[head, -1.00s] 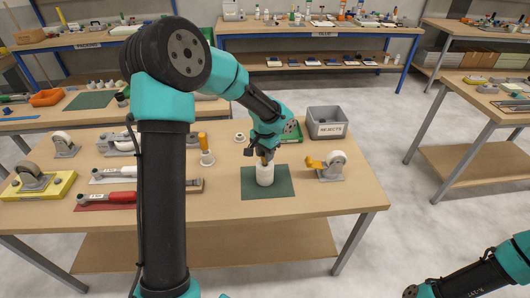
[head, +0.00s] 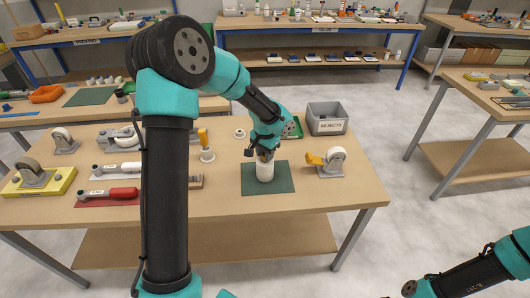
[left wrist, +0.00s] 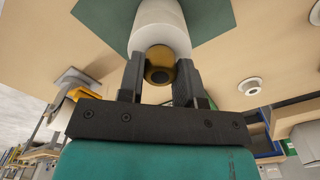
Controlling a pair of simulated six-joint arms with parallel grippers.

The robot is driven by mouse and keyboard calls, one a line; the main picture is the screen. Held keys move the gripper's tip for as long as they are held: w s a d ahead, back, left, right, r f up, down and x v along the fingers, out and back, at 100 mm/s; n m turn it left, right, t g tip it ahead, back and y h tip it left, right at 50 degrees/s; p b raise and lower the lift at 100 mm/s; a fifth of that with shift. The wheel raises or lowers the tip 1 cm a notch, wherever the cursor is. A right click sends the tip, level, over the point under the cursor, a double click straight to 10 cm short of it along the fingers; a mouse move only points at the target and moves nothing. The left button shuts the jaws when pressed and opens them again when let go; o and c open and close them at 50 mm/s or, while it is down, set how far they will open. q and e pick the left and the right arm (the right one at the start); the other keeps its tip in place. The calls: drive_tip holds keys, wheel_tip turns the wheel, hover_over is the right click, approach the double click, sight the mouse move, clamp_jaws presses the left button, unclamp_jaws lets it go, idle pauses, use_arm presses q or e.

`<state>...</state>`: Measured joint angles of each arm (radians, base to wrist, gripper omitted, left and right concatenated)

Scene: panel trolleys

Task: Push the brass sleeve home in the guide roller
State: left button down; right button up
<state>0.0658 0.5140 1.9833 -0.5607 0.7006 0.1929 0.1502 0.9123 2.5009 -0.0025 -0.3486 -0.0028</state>
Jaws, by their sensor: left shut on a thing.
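The guide roller (head: 265,175), a white cylinder, stands upright on a dark green mat (head: 284,185). It also shows in the left wrist view (left wrist: 158,20). My left gripper (head: 264,155) is over the roller's top, pointing down. In the left wrist view its two fingers (left wrist: 159,82) are shut on the brass sleeve (left wrist: 160,54), a short ring with a dark bore. The sleeve is at the roller's end and part of it stands out; how deep it sits is hidden. My right arm shows at the lower right, with its gripper out of view.
A grey rejects bin (head: 327,120) stands behind right of the mat. A caster (head: 335,161) with an orange lever is right of it. An orange-handled tool (head: 204,140) and a red-handled wrench (head: 115,194) are left. Bench front right is clear.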

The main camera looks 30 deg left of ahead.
use_arm(q)
drive_tip(key=shift+f, duration=0.1)
drive_tip(key=c, duration=0.7)
unclamp_jaws()
drive_tip(key=shift+r, duration=3.95)
